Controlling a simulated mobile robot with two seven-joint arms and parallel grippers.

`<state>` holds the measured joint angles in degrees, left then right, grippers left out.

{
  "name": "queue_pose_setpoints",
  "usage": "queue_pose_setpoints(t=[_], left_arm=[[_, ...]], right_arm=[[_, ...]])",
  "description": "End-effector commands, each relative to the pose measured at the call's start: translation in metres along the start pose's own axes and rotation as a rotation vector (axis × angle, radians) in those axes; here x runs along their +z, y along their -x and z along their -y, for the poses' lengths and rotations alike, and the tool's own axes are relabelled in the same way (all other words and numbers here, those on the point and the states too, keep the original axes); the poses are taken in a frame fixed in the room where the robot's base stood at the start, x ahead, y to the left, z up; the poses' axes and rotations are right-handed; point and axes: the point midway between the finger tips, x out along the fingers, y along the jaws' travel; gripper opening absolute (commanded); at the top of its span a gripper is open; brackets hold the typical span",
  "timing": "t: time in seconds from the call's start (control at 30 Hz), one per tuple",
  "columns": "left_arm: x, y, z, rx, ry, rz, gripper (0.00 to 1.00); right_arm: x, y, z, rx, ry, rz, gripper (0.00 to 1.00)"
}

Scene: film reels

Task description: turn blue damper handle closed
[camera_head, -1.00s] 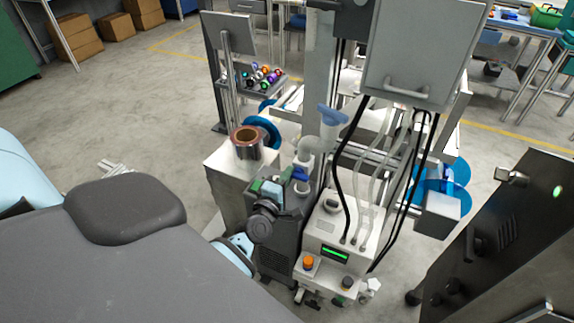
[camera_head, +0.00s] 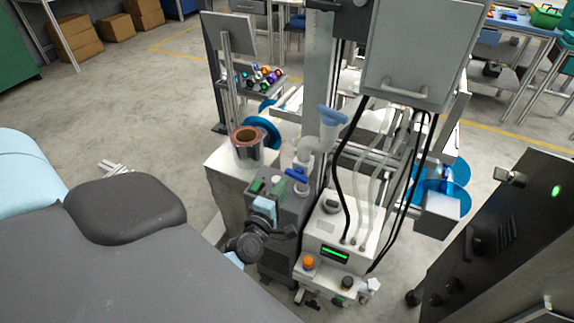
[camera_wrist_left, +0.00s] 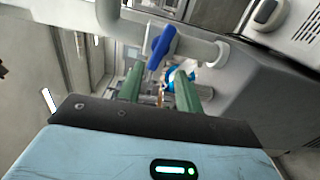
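A blue damper handle (camera_head: 297,174) sits on a grey pipe stub on top of the dark grey machine box. It also shows in the left wrist view (camera_wrist_left: 160,46), slanted, just beyond my fingertips. A second blue handle (camera_head: 332,115) is higher up, on a wider grey pipe. My left gripper (camera_head: 268,186) is left of the lower handle in the head view. In the left wrist view its two green fingers (camera_wrist_left: 158,88) are apart, with no object clearly held between them. Whether a finger touches the handle cannot be told. My right gripper is not in view.
A white control box (camera_head: 335,238) with a green display, knobs and black hoses stands right of the dark box (camera_head: 285,238). A copper-coloured reel (camera_head: 247,147) stands on a cabinet behind. A dark cabinet (camera_head: 490,240) is at right. The floor at left is open.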

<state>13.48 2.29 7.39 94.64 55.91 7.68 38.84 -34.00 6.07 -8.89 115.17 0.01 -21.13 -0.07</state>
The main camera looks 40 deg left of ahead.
Motion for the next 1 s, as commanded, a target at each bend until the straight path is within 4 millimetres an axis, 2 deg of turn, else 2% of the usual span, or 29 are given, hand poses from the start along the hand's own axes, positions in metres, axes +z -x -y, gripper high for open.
queue_pose_setpoints(t=[0.1, 0.2, 0.57, 0.67, 0.77, 0.83, 0.93, 1.0], left_arm=[[0.001, 0.017, 0.001, -0.002, 0.0, 0.001, 0.35], [0.001, 0.026, 0.001, -0.002, 0.001, 0.001, 0.35], [0.001, 0.032, 0.001, -0.002, 0.002, 0.002, 0.35], [0.001, 0.031, 0.0, -0.001, -0.013, 0.001, 0.47], [0.002, 0.028, -0.001, 0.002, -0.12, -0.002, 0.6], [0.002, 0.025, -0.003, 0.006, -0.275, -0.006, 0.69], [0.003, 0.018, -0.005, 0.009, -0.589, -0.014, 0.83], [0.005, 0.013, -0.007, 0.01, -0.833, -0.019, 0.85]], right_arm=[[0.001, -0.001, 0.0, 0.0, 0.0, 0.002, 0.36], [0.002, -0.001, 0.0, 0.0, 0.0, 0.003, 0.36], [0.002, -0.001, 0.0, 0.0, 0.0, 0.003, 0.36], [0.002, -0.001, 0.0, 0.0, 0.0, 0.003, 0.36], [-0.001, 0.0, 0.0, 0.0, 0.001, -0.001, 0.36], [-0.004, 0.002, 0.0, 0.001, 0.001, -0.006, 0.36], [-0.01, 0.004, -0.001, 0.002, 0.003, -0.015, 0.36], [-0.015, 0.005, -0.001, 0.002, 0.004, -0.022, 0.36]])
